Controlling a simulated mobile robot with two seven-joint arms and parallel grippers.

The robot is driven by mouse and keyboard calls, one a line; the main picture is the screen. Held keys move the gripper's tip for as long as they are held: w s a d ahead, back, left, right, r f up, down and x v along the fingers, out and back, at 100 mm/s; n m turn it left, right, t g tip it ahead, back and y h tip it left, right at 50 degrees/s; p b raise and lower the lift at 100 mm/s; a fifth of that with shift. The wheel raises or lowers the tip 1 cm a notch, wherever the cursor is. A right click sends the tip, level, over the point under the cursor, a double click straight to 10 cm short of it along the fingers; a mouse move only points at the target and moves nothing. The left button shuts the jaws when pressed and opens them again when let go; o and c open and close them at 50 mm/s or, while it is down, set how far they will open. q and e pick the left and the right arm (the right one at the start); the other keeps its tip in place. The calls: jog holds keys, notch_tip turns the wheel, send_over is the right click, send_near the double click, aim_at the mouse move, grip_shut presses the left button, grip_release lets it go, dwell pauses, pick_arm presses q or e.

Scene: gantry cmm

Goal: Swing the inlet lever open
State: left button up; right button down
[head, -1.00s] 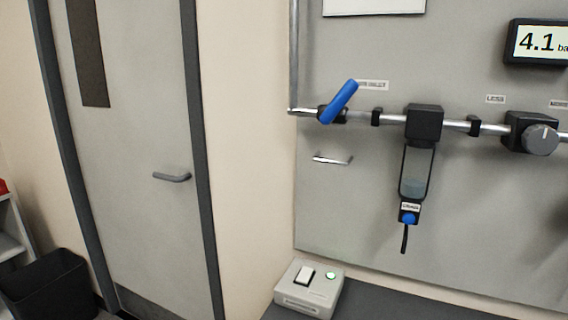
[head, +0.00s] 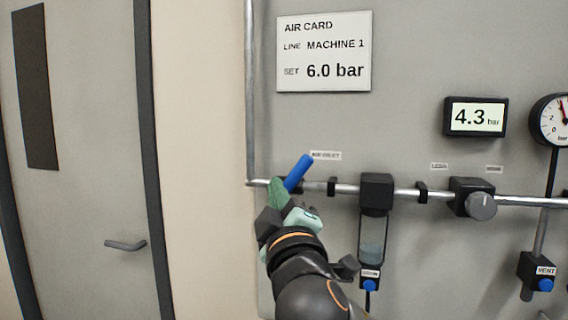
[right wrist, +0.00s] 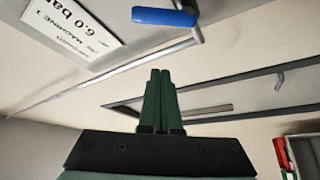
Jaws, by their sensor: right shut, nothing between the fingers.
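The inlet lever (head: 299,172) is a blue handle on the pipe at the left of the panel, under a small inlet label (head: 326,155). It slants up and to the right. My right gripper (head: 276,186) is shut and empty, with its green fingers just left of the lever's lower end in the head view. Contact cannot be told there. In the right wrist view the blue lever (right wrist: 165,17) lies beyond the tips of the shut fingers (right wrist: 160,72), with a gap in the picture. The lever's pivot is partly hidden by my gripper. My left gripper is not in view.
The metal pipe (head: 345,188) runs right to a filter bowl (head: 372,235), a regulator knob (head: 481,206) and a vent valve (head: 538,272). The display (head: 475,117) reads 4.3 bar. An air card (head: 323,50) says 6.0 bar. A door (head: 90,190) stands at left.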

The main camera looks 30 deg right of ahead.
aim_at(295, 176)
jog(key=s+d+r+p+x, duration=0.1)
jog(key=r+p+x, duration=0.15)
jog(key=x, duration=0.75)
jog(key=shift+h, duration=0.3)
jog(key=f, duration=0.1)
jog(key=s+d+f, duration=0.1)
jog(key=d+f, duration=0.1)
jog(key=shift+s+f, duration=0.3)
jog(key=shift+d, duration=0.1)
